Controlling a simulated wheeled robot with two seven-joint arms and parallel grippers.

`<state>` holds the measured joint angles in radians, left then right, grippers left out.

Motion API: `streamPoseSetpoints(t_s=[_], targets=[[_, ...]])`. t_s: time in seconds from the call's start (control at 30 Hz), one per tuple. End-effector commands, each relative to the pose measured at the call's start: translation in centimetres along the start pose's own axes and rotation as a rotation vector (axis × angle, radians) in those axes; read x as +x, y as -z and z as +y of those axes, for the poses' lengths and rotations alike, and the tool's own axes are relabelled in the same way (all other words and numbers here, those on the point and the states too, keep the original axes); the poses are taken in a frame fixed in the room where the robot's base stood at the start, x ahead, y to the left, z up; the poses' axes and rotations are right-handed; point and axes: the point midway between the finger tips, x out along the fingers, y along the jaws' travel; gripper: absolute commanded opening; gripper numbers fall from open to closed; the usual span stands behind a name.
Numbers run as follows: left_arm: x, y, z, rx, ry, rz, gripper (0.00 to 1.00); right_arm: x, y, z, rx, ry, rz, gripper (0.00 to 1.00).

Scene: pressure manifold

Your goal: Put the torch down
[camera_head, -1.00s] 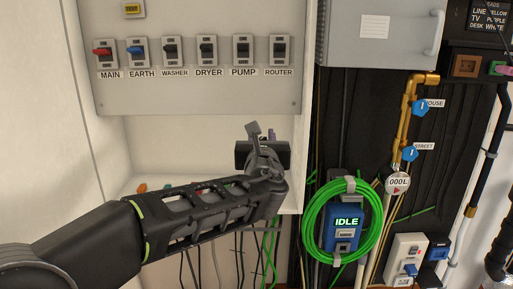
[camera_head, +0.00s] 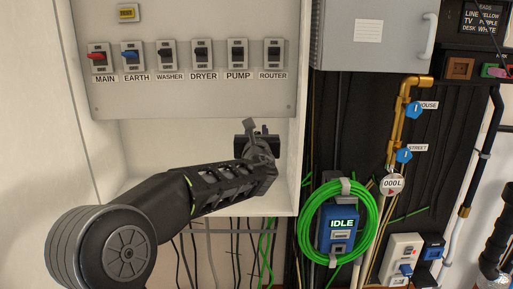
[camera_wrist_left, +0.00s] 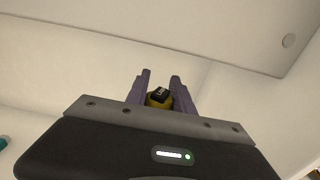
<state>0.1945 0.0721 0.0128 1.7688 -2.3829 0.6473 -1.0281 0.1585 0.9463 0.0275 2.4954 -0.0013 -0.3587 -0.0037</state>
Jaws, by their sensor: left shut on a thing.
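My left gripper (camera_head: 250,128) reaches into the white recess below the switch panel. In the left wrist view, the two purple-grey fingers (camera_wrist_left: 160,78) are closed around a yellow object with a black labelled cap (camera_wrist_left: 160,95), which I take to be the torch. Only its end shows between the fingers. In the head view, the torch is hidden by my gripper and wrist. I cannot tell whether the torch touches any surface. My right gripper is out of view.
The switch panel (camera_head: 185,95) with several labelled switches is just above my gripper. A green cable coil (camera_head: 309,226) hangs around a blue IDLE unit (camera_head: 342,222) to the right. A brass pipe (camera_head: 402,110) with blue valves is further right. A teal item (camera_wrist_left: 4,142) shows at the left wrist view's edge.

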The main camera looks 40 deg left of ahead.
Motion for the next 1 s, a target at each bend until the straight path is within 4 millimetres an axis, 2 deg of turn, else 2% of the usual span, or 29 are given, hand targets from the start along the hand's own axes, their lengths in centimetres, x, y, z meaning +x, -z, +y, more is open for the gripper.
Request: streamPoseSetpoints(t_s=[0.3, 0.67, 0.7, 0.93, 1.0], targets=[[0.1, 4.5, 0.0, 0.001, -0.001, 0.003, 0.0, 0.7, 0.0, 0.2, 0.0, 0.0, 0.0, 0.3], [0.4, 4.8, 0.0, 0.0, 0.0, 0.0, 0.0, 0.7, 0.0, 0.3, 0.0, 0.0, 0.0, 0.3], [0.4, 4.8, 0.0, 0.0, 0.0, 0.001, 0.32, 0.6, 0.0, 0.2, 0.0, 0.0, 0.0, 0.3], [0.4, 4.8, 0.0, 0.0, 0.0, 0.001, 0.51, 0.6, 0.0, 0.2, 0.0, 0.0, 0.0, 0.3], [0.4, 4.8, 0.0, 0.0, 0.0, 0.001, 0.51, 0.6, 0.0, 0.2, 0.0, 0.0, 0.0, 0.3]])
